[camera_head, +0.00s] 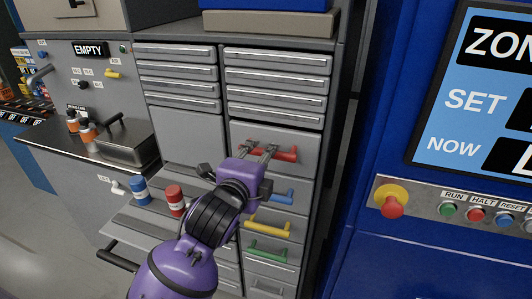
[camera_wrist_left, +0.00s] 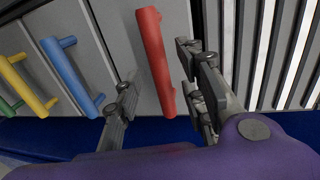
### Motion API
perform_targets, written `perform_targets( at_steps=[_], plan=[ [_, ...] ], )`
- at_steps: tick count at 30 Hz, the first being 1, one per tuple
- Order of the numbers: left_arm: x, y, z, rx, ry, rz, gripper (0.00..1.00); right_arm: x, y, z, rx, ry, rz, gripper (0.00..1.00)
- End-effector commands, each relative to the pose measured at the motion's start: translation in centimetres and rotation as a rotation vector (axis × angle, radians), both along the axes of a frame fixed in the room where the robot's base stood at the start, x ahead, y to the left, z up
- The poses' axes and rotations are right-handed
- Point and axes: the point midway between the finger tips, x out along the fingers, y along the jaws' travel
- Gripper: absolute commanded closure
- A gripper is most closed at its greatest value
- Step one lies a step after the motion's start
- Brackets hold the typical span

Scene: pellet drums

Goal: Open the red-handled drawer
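The red handle (camera_head: 285,152) is mounted on a grey drawer front (camera_head: 250,132) in the right column of the cabinet; the drawer looks flush and shut. My left gripper (camera_head: 262,152) is at the handle, on the end of my purple arm. In the left wrist view, the red handle (camera_wrist_left: 155,60) lies between the two spread fingers of the gripper (camera_wrist_left: 162,102), nearer to the right finger. The gripper is open, and I see no clear contact. My arm hides part of the drawer fronts. My right gripper is not in view.
Below are drawers with blue (camera_head: 280,196), yellow (camera_head: 266,228) and green (camera_head: 266,252) handles. Slim drawers (camera_head: 277,80) lie above. A blue jar (camera_head: 141,190) and a red jar (camera_head: 174,200) stand at left. A blue control cabinet (camera_head: 400,250) stands at right.

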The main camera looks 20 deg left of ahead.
Motion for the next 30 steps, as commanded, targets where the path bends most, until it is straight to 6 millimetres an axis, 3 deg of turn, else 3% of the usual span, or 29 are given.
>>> perform_targets(
  at_steps=[7, 17, 26, 30],
  plan=[
    [3.1, -0.2, -0.5, -0.003, -0.001, 0.000, 0.63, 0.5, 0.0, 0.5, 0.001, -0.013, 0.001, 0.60],
    [3.8, -0.2, -0.8, -0.003, 0.000, -0.001, 0.63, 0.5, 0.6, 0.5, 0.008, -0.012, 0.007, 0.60],
    [3.7, -0.2, -0.8, -0.003, 0.000, 0.000, 0.98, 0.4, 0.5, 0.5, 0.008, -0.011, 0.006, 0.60],
    [3.7, -0.2, -0.8, -0.003, 0.000, 0.000, 1.00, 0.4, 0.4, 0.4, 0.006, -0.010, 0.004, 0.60]
  ],
)
